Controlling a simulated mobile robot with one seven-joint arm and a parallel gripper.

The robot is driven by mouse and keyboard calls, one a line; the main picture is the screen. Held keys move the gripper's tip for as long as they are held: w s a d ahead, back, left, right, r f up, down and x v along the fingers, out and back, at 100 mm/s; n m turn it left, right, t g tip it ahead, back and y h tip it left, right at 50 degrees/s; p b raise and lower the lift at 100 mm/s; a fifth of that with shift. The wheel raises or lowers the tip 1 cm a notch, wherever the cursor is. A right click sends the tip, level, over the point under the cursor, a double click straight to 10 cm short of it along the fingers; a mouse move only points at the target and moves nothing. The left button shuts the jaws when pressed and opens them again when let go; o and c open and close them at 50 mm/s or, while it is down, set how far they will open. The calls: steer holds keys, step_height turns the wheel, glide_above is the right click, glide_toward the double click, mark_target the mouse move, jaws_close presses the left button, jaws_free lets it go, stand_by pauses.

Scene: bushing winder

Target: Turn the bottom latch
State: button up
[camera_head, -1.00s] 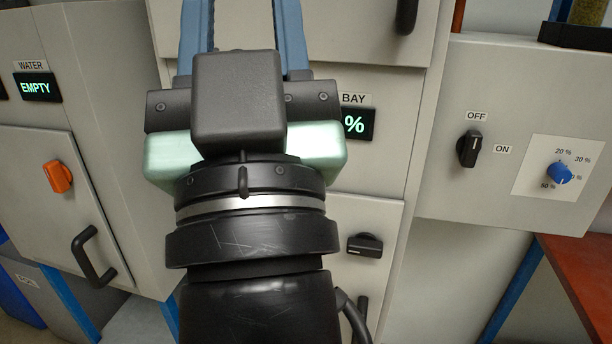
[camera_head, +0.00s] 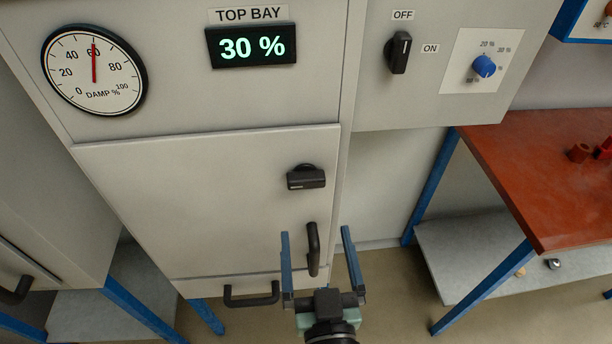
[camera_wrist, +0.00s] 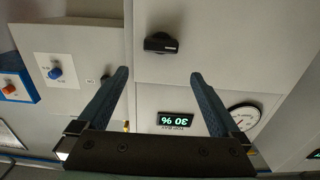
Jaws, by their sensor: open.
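The bottom latch (camera_head: 306,177) is a black knob lying roughly horizontal, on the right side of the pale lower door (camera_head: 200,200). My gripper (camera_head: 315,231) is open and empty, with its blue fingers pointing up, below the latch in the head view. The fingers appear either side of the door's vertical black handle (camera_head: 313,250); whether they touch it I cannot tell. In the wrist view the picture is upside down; the latch (camera_wrist: 160,42) shows whole beyond the fingertips (camera_wrist: 159,74), between their lines and apart from them.
Above the door are a damp gauge (camera_head: 94,70) and a TOP BAY display (camera_head: 251,45) reading 30 %. A panel on the right has an OFF/ON switch (camera_head: 399,52) and blue knob (camera_head: 484,66). A red-topped table (camera_head: 540,170) stands at right. A second handle (camera_head: 251,294) is low down.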

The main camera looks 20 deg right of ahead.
mark_target(307, 182)
steer(key=p+x, duration=0.2)
steer(key=x, duration=1)
steer(key=shift+w+p, duration=0.2)
steer(key=shift+p, duration=0.15)
steer(key=c, duration=1.1)
